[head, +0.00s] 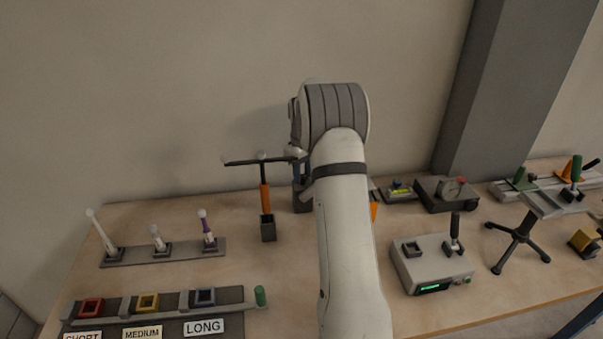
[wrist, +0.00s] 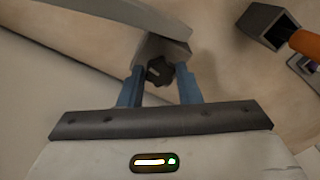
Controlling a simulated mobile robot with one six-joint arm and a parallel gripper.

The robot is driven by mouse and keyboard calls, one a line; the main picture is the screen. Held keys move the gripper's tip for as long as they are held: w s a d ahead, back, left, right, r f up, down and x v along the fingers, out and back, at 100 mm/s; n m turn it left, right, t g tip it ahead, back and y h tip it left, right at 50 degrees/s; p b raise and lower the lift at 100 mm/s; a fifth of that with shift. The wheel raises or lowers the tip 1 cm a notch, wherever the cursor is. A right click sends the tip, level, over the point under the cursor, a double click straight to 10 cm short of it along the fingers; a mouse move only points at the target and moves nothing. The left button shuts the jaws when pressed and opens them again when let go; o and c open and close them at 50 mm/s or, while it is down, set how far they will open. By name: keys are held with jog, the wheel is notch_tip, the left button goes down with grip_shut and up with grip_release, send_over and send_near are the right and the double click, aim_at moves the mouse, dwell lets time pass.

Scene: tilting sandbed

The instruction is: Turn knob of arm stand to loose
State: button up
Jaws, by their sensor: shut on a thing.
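The dark lobed knob (wrist: 159,70) sits on the face of a grey block, the arm stand (wrist: 160,46), in the wrist view. My gripper (wrist: 160,80) has its two blue fingers on either side of the knob and is shut on it. In the head view my gripper (head: 300,168) is partly hidden by my own arm. The dark base of the stand (head: 302,199) shows below it, and the knob is hidden there.
An orange-handled tool (head: 265,198) stands in a dark holder (head: 268,230) just left of the stand. A rack with several white-tipped rods (head: 165,254) is at the left. A grey device with a green display (head: 432,266) is at the right. The wall is close behind.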

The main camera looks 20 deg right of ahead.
jog(key=shift+c, duration=0.5)
jog(key=shift+n, duration=0.3)
jog(key=n, duration=0.3)
jog(key=shift+n, duration=0.3)
jog(key=n, duration=0.5)
jog(key=shift+n, duration=0.3)
jog(key=n, duration=0.5)
jog(key=shift+w, duration=0.1)
jog(key=n, duration=0.5)
jog(key=shift+r, duration=0.1)
